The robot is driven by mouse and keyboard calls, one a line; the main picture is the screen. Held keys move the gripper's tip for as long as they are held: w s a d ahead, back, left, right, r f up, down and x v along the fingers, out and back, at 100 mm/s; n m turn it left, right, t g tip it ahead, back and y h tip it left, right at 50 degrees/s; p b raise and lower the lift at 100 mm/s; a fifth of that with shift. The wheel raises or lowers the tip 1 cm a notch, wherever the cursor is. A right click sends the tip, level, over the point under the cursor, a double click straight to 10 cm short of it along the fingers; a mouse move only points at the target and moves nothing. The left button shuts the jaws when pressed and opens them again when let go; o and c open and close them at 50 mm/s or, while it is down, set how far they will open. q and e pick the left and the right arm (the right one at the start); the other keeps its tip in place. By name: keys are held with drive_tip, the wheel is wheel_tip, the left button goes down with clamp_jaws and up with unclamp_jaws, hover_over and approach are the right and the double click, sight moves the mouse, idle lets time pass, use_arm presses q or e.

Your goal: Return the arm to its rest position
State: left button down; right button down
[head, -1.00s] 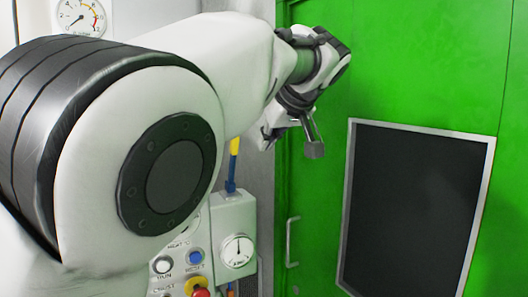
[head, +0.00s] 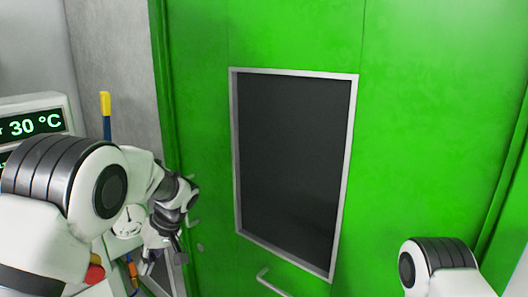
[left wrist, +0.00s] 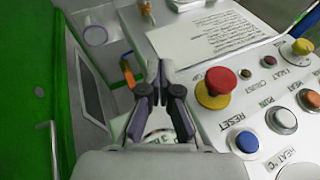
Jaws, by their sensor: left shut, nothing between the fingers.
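My left arm comes in from the left of the head view, bent at the elbow, with its wrist hanging downward. My left gripper (head: 160,262) is low in front of the control station, at the left edge of the green door (head: 420,110). In the left wrist view the left gripper (left wrist: 150,74) is shut and empty, beside the grey control panel (left wrist: 185,120). A rounded part of my right arm shows at the lower right of the head view. My right gripper is out of view.
The panel carries a red mushroom button (left wrist: 214,88) on a yellow base, a blue button (left wrist: 247,142) and several other buttons. A display (head: 36,124) reads 30 °C. The door has a dark window (head: 290,165) and a handle (head: 275,283).

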use_arm(q)
drive_tip(key=s+f+m+g+h+b, duration=0.1)
drive_tip(key=s+f+g+h, duration=0.1)
drive_tip(key=s+f, duration=0.95)
drive_tip(key=s+f+m+g+h, duration=0.1)
drive_tip(key=s+f+g, duration=0.1)
drive_tip(key=s+f, duration=0.9)
drive_tip(key=s+d+f+m+t+h, duration=0.1)
drive_tip(key=s+d+f+m, duration=0.1)
drive_tip(key=s+f, duration=0.5)
drive_tip(key=s+d+f+m+h, duration=0.1)
drive_tip(key=s+f+h, duration=0.15)
drive_tip(key=s, duration=0.75)
drive_tip(key=w+m+t, duration=0.2)
drive_tip(key=w, duration=0.1)
drive_tip(key=w+m+t+y, duration=0.1)
drive_tip(key=t, duration=0.1)
drive_tip(key=shift+w+a+f, duration=0.15)
drive_tip(key=shift+f, duration=0.15)
